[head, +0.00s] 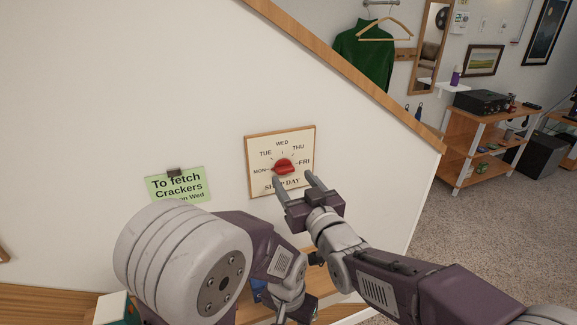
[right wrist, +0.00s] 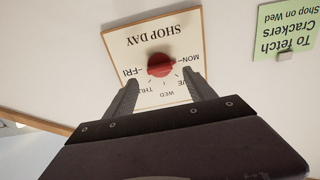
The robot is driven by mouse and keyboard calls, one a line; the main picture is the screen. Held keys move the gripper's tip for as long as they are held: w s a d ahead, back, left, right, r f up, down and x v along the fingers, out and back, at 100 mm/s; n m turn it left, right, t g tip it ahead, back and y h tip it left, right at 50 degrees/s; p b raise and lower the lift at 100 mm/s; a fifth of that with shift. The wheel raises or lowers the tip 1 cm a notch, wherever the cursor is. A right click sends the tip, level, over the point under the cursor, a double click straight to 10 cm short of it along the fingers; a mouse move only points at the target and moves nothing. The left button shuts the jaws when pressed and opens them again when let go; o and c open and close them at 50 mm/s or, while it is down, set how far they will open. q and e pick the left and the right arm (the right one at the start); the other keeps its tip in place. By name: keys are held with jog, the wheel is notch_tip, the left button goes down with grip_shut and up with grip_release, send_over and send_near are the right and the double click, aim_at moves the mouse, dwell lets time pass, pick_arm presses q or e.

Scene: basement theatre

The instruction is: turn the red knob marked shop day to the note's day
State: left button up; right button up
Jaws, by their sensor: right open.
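The red knob (head: 284,166) sits in the middle of a cream, wood-framed dial board (head: 255,151) on the white wall, marked MON to FRI around it and SHOP DAY below. It also shows in the right wrist view (right wrist: 160,65), its ridge lying roughly level between MON and FRI; I cannot tell which end points. The green note (head: 184,187) reads "To fetch Crackers", and "Shop on Wed" in the right wrist view (right wrist: 284,30). My right gripper (head: 293,177) is open before the knob, fingers on either side, apparently not touching it. My left gripper (head: 301,307) is low and partly hidden.
A sloping wooden rail (head: 345,72) edges the wall to the right. A dark clip (head: 174,172) holds the note. My left arm's large grey joint is close below the note. Wooden shelves (head: 458,160) stand farther off at right, with carpet before them.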

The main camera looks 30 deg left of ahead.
aim_at(286, 171)
jog(key=p+x, duration=0.2)
jog(key=x, duration=0.2)
jog(key=shift+a+r, duration=0.1)
jog(key=shift+r, duration=0.05)
jog(key=shift+w+a, duration=0.15)
jog(key=shift+w, duration=0.05)
pick_arm(q)
notch_tip(286, 171, up, 3)
jog(key=shift+f, duration=0.1)
pick_arm(e)
jog(key=shift+c, duration=0.3)
